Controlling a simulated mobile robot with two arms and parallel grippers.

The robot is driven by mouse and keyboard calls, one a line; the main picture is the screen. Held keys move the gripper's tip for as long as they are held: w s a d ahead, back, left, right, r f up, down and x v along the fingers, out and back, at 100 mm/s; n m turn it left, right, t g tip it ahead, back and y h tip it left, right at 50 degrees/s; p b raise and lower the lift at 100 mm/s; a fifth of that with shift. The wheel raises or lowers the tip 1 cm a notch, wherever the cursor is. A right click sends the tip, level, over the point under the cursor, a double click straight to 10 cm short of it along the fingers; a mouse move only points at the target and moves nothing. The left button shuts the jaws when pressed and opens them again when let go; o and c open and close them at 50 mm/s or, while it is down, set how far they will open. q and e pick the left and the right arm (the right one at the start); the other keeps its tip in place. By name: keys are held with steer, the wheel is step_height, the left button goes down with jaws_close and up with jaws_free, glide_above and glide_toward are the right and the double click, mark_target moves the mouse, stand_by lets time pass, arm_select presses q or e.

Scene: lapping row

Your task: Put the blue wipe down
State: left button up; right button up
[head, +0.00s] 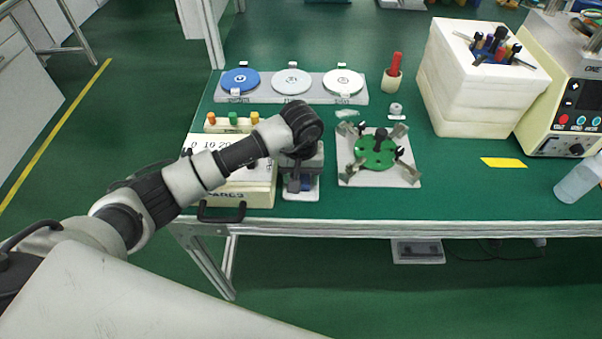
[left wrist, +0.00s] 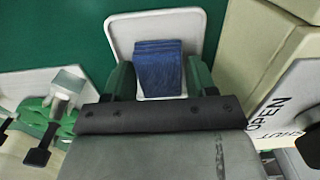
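The blue wipe (left wrist: 158,68) is a small folded pad with a layered face. In the left wrist view it lies over a white tray (left wrist: 115,38) with a raised rim. My left gripper (left wrist: 160,75) points down at the wipe, with one green finger on each side of it. The fingers stand about a wipe's width apart, and whether they press on it is unclear. In the head view my left gripper (head: 302,172) hides most of the tray (head: 300,195) near the bench's front edge. A bit of blue shows under the gripper. My right gripper is out of view.
A cream box (head: 258,198) with a black handle stands close left of the tray. A plate with a green disc and clamps (head: 375,153) is close on the right. Behind are three round discs on a grey strip (head: 290,98).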

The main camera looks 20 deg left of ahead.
mark_target(301, 176)
arm_select(q)
steer(key=shift+r, duration=0.1)
steer(key=shift+r, duration=0.25)
step_height(301, 176, up, 12)
steer(key=shift+f+b, duration=0.2)
steer(key=shift+b, duration=0.2)
steer(key=shift+s+f, duration=0.1)
